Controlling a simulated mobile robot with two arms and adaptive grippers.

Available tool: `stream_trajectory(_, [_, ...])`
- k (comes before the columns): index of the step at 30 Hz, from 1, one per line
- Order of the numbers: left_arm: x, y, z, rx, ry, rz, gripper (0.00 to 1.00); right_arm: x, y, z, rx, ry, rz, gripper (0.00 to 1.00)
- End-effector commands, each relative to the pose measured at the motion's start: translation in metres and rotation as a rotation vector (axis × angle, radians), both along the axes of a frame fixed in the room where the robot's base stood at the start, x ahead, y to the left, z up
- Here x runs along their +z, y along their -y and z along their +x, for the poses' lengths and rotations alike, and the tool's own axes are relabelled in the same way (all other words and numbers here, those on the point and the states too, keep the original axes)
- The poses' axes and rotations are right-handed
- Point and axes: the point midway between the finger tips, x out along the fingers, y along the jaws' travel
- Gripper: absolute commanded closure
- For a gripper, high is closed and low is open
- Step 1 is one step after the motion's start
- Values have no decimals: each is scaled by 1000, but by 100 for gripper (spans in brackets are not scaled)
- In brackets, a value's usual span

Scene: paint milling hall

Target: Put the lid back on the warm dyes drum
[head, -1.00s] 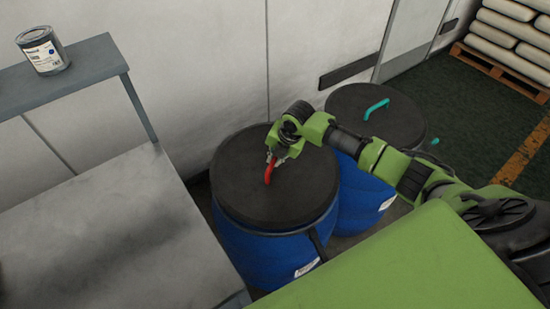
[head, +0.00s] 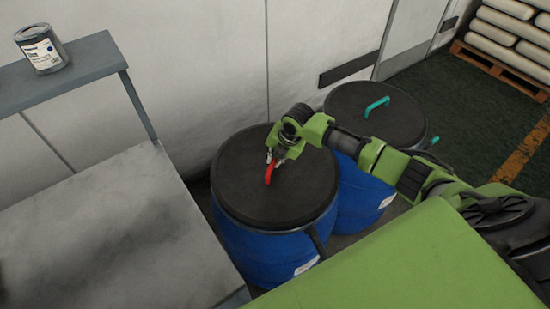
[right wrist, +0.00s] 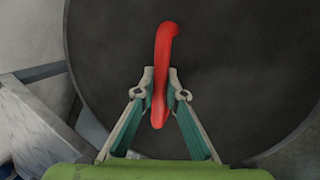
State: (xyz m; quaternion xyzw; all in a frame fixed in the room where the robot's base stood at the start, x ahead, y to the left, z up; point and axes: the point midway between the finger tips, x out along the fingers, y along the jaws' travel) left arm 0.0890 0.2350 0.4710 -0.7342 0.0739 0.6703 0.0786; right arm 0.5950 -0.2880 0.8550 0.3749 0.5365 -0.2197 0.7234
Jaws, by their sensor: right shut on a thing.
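A blue drum (head: 262,250) stands in the middle of the head view with a round black lid (head: 250,195) over its top. The lid has a red handle (head: 268,175). My right gripper (head: 274,160) is shut on the red handle. In the right wrist view the fingers (right wrist: 159,88) close on both sides of the handle (right wrist: 163,50), above the black lid (right wrist: 240,70). The lid lies about level over the drum; I cannot tell whether it is fully seated. No drum label is readable. My left gripper is not in view.
A second blue drum (head: 362,195) with a black lid (head: 350,100) and teal handle (head: 377,106) stands just behind right. A grey bench (head: 100,230) is at left, its raised shelf (head: 85,72) holding a paint can (head: 42,48). A wall is behind; sacks on a pallet (head: 495,68) stand far right.

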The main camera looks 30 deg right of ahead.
Motion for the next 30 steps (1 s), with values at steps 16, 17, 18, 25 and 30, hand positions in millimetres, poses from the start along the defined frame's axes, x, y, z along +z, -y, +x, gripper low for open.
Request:
stream_trajectory(16, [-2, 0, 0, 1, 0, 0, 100, -1, 0, 2, 0, 4, 1, 100])
stream_trajectory(17, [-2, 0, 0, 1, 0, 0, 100, -2, 0, 2, 0, 4, 1, 100])
stream_trajectory(18, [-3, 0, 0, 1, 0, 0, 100, -3, 0, 2, 0, 4, 1, 100])
stream_trajectory(25, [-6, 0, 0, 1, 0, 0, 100, -8, 0, 2, 0, 4, 1, 100])
stream_trajectory(30, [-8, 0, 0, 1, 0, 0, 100, -12, 0, 2, 0, 4, 1, 100])
